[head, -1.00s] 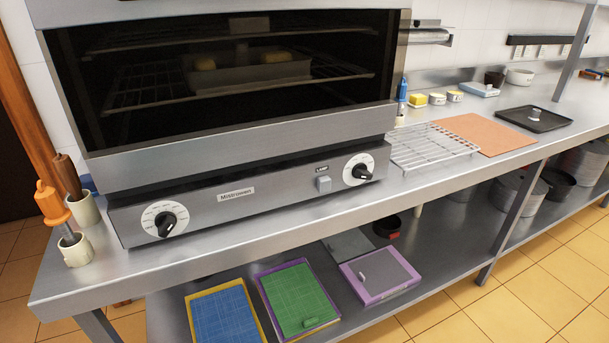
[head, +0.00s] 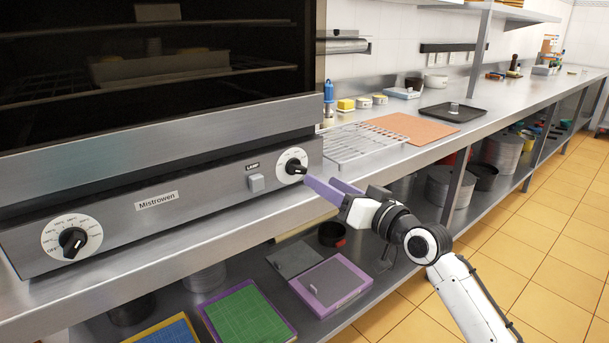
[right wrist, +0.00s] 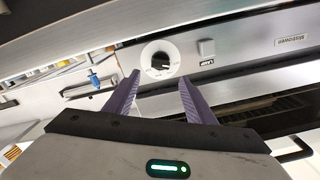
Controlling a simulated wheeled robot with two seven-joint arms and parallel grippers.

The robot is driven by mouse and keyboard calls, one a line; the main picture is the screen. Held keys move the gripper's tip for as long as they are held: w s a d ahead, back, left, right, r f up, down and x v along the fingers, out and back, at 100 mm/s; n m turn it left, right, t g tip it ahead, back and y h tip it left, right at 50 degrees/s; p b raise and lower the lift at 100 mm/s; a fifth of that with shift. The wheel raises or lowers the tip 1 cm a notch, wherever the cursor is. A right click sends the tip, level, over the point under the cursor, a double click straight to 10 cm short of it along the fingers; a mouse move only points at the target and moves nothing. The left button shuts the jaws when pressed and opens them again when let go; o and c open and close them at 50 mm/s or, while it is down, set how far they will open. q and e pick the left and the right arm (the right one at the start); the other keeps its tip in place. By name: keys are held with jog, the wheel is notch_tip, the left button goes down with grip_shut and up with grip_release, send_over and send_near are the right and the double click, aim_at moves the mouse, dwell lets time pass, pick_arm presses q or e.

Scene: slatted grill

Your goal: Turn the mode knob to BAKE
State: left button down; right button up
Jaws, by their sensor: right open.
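The oven's control panel (head: 215,186) carries two black knobs on white dials. The right knob (head: 296,167) sits beside the grey lamp switch (head: 256,183); the left knob (head: 72,241) has a dial with numbers. I cannot read which of them is the mode knob. My right gripper (head: 322,190), with purple fingers, is open just in front of and slightly below the right knob. In the right wrist view the right knob (right wrist: 160,62) shows between and beyond the open fingertips (right wrist: 158,82), apart from them. My left gripper is out of view.
The steel counter (head: 230,216) juts out below the panel. A wire rack (head: 352,143) and an orange board (head: 412,128) lie right of the oven. A lower shelf holds coloured boards, among them a green one (head: 246,316). The floor in front is free.

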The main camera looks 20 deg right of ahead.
aim_at(302, 170)
jog(key=x, duration=0.8)
jog(key=shift+w+a, duration=0.15)
jog(key=shift+w, duration=0.05)
jog(key=shift+f, duration=0.1)
jog(key=c, duration=1)
jog(key=shift+c, duration=0.2)
